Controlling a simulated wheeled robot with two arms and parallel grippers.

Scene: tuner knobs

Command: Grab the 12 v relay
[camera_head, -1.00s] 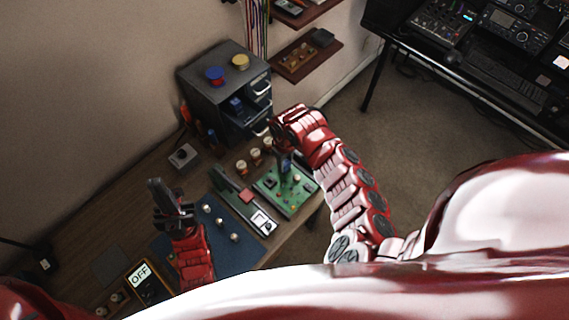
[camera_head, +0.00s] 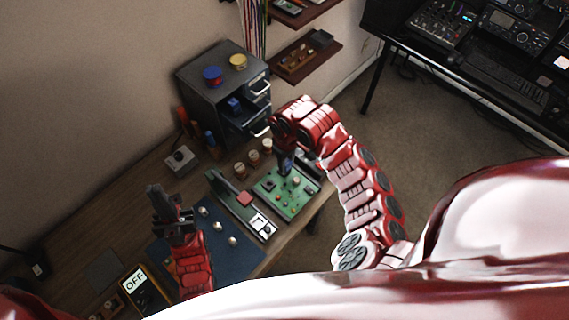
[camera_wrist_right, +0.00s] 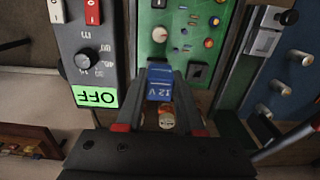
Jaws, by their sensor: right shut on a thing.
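The 12 V relay (camera_wrist_right: 160,82) is a small blue block with upside-down white "12 V" lettering. In the right wrist view it sits between the two fingers of my right gripper (camera_wrist_right: 158,118), which is shut on it. In the head view this gripper (camera_head: 286,163) is over the green circuit board (camera_head: 291,205), partly hidden by my wrist. Whether the relay touches the board is unclear. My left gripper (camera_head: 172,212) is above the blue mat (camera_head: 255,258), away from the relay; its finger gap is not clear.
A grey drawer cabinet (camera_head: 207,100) with open drawers stands behind. In the wrist view a dark panel with a green OFF display (camera_wrist_right: 95,97) is close on the left.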

